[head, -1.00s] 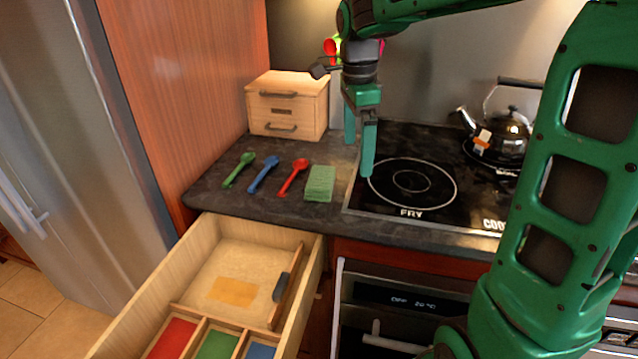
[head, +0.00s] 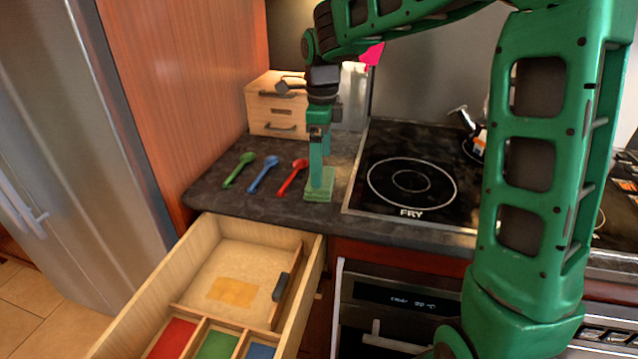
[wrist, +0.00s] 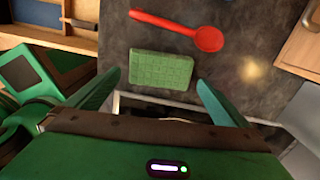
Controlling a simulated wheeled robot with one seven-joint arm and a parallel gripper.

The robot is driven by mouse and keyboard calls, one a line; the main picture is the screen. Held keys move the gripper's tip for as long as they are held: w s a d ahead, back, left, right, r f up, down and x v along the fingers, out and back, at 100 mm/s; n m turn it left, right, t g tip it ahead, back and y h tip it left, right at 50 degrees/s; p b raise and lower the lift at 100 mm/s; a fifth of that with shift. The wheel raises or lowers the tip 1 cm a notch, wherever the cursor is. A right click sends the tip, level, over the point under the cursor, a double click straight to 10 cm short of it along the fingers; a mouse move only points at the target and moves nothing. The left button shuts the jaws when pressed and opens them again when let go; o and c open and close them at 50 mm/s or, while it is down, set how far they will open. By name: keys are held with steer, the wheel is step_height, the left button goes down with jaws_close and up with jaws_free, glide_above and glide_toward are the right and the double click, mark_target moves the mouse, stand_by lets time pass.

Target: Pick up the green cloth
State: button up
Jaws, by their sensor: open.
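The green cloth (head: 316,195) is a small folded block lying on the dark counter, just left of the stove and right of the red spoon. In the wrist view the cloth (wrist: 161,70) lies flat ahead of the fingers, roughly centred between them. My gripper (head: 319,178) is over the cloth in the head view and partly hides it. In the wrist view my gripper (wrist: 157,88) is open, with one finger to each side and nothing between the tips. I cannot tell how high the fingertips are above the cloth.
A red spoon (head: 293,177), a blue spoon (head: 263,173) and a green spoon (head: 239,169) lie to the left. A small wooden drawer box (head: 272,115) stands behind. The stove top (head: 400,206) is at right. An open drawer (head: 312,276) with coloured compartments is below the counter.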

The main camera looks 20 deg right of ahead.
step_height(320, 180, down, 5)
steer(key=shift+r, duration=0.1)
steer(key=shift+c, duration=0.6)
steer(key=shift+w, duration=0.1)
steer(key=c, duration=0.6)
steer(key=shift+r, duration=0.15)
steer(key=shift+r, duration=0.3)
step_height(320, 180, up, 4)
steer(key=shift+f, duration=0.25)
steer(key=a+r, duration=0.2)
steer(key=a, duration=0.2)
steer(key=a+r, duration=0.2)
steer(key=a, duration=0.2)
steer(key=a+r, duration=0.2)
steer(key=a, duration=0.1)
steer(key=shift+s+a+r, duration=0.3)
steer(key=shift+s+a, duration=0.1)
